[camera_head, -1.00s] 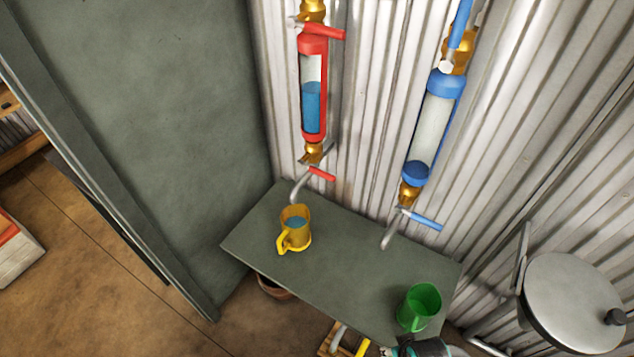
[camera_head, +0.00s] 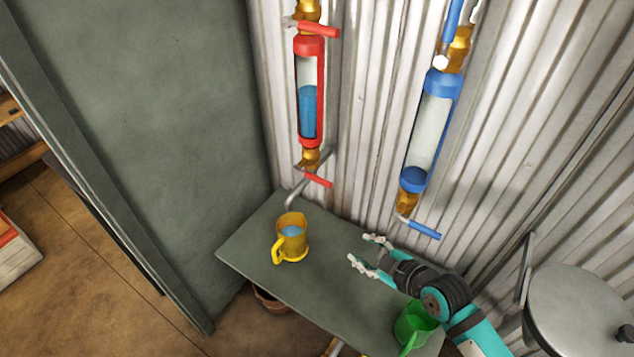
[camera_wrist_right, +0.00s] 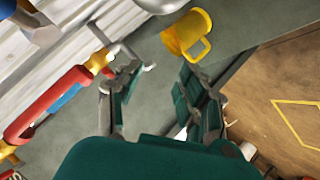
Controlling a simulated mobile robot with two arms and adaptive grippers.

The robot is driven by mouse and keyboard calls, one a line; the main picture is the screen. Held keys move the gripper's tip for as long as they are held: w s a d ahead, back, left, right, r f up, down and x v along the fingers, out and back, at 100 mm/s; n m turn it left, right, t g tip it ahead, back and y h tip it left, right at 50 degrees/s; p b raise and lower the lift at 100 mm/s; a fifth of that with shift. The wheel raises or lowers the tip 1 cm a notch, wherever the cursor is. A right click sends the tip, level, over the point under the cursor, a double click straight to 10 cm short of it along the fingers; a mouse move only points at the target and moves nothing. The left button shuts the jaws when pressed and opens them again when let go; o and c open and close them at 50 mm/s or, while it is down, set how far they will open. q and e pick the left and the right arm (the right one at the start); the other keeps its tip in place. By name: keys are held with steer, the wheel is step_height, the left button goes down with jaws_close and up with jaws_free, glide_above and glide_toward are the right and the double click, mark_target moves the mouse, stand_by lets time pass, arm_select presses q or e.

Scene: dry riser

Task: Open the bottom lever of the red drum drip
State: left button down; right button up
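The red drum drip (camera_head: 311,90) hangs on the corrugated wall, partly filled with blue liquid; it also shows in the right wrist view (camera_wrist_right: 45,105). Its bottom lever (camera_head: 318,180) is red and sticks out to the right above a grey spout (camera_head: 296,192). A yellow jug (camera_head: 291,238) with blue liquid stands on the shelf below, near the spout. My right gripper (camera_head: 365,251) is open and empty, above the shelf, right of the yellow jug and below and right of the lever. In the right wrist view its fingers (camera_wrist_right: 160,88) are spread apart. My left gripper is out of view.
A blue drum drip (camera_head: 430,130) with a blue bottom lever (camera_head: 424,230) hangs to the right. A green jug (camera_head: 414,325) stands on the green-grey shelf (camera_head: 330,275), partly behind my right arm. A round metal lid (camera_head: 580,308) is at the far right. A tall green panel (camera_head: 150,110) stands left.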

mark_target(323, 183)
steer(key=w+r+n+t+y, duration=0.25)
steer(key=w+r+n, duration=0.25)
steer(key=r, duration=0.3)
steer(key=x, duration=1.7)
steer(key=shift+a+f, duration=0.2)
steer(key=shift+a, duration=0.2)
jaws_close()
